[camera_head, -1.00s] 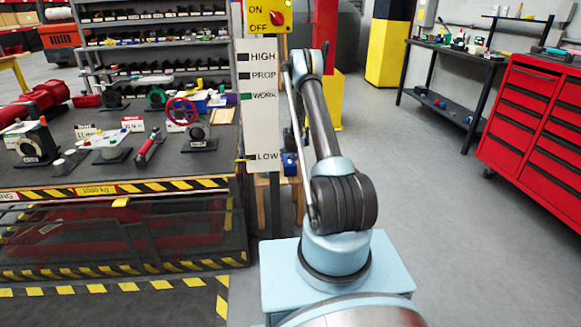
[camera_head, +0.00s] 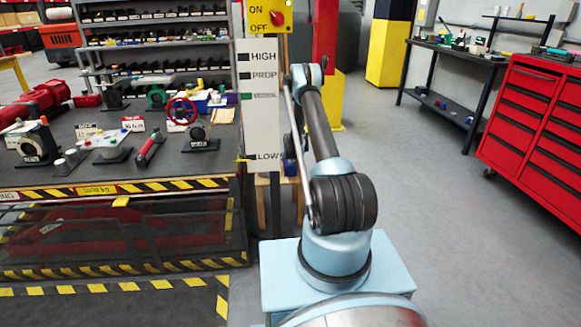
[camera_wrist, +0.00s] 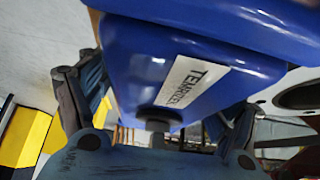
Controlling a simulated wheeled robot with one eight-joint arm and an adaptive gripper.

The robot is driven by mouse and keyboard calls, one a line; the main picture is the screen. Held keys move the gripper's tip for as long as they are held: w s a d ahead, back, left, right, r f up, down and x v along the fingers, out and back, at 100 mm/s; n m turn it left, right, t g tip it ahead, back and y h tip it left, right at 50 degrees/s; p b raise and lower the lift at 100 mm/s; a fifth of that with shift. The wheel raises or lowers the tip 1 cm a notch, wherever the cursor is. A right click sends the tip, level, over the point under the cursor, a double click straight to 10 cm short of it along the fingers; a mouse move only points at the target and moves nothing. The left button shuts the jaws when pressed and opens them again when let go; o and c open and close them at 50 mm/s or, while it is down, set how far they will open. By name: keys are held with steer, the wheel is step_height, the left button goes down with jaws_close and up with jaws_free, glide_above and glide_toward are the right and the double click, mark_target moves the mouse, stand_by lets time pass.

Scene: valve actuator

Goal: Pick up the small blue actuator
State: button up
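A blue body with a white label reading like "TEMREX", which looks like the small blue actuator (camera_wrist: 135,65), fills the top and middle of the wrist view, very close. A short grey stub sticks out of its dark round end toward my palm. My gripper (camera_wrist: 165,105) has its dark fingers spread wide, one at the left of the blue body and one at the lower right. Contact between the fingers and the body cannot be made out. In the head view my gripper and the actuator are hidden behind the white sign panel and my arm.
The white sign panel (camera_head: 262,130) stands right beside my arm. A dark workbench (camera_head: 95,175) with several valve parts lies left. A red tool cabinet (camera_head: 535,130) stands right. Open grey floor (camera_head: 440,230) lies between. A white ring-shaped part (camera_wrist: 295,95) is close at the wrist view's right.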

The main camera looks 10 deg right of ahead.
jaws_close()
steer(key=shift+r, duration=0.15)
